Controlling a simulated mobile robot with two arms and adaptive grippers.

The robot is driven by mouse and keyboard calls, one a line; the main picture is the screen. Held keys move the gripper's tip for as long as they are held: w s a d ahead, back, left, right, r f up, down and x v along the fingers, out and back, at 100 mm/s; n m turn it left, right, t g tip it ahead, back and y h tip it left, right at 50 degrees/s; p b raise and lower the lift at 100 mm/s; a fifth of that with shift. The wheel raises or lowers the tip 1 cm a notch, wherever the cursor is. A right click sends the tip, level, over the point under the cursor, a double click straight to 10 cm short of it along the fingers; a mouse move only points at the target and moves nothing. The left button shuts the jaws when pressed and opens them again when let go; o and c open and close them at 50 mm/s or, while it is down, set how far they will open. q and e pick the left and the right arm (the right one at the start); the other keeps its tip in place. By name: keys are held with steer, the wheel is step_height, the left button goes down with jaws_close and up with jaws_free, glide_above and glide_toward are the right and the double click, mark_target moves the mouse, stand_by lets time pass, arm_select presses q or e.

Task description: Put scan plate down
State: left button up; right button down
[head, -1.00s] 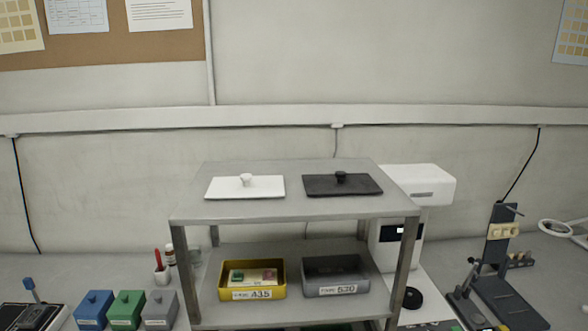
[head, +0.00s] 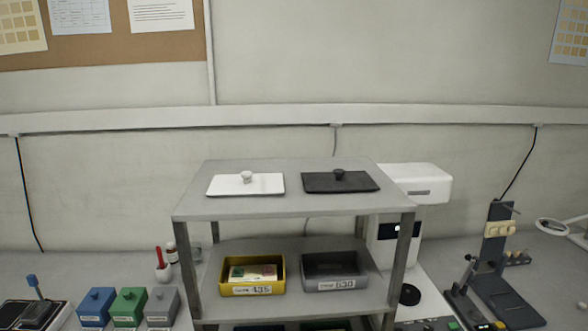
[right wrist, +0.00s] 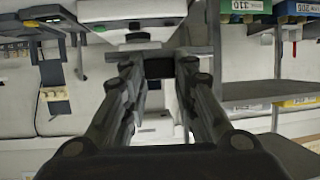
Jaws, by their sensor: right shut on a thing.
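My right gripper (right wrist: 158,68) shows only in the right wrist view. It is shut on a small dark piece (right wrist: 159,69) between its fingertips, which I take for the scan plate. Most of that piece is hidden or seen edge-on, so its shape and tilt cannot be told. It is not visibly resting on any surface. A white device (right wrist: 130,38) lies beyond the fingertips, toward the top of that view. Neither gripper shows in the head view, and my left gripper is not in view.
A grey rack (head: 295,205) stands ahead with a white lid (head: 225,186) and a black lid (head: 358,184) on top. Its shelf holds a yellow bin (head: 240,289) and a grey bin (head: 345,287). A white machine (head: 428,183) stands right of it, a dark stand (head: 496,240) further right.

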steer(key=s+a+r+n+g+y, duration=0.2)
steer(key=a+r+n+y, duration=0.2)
steer(key=a, duration=0.4)
steer(key=s+a+r+n+g+y, duration=0.3)
steer(key=a+r, duration=0.3)
steer(key=a, duration=0.2)
steer(key=shift+a+n+g+y, duration=0.3)
steer(key=shift+n+y, duration=0.4)
steer(key=shift+n, duration=0.2)
steer(key=shift+s+d, duration=0.1)
steer(key=shift+s, duration=0.05)
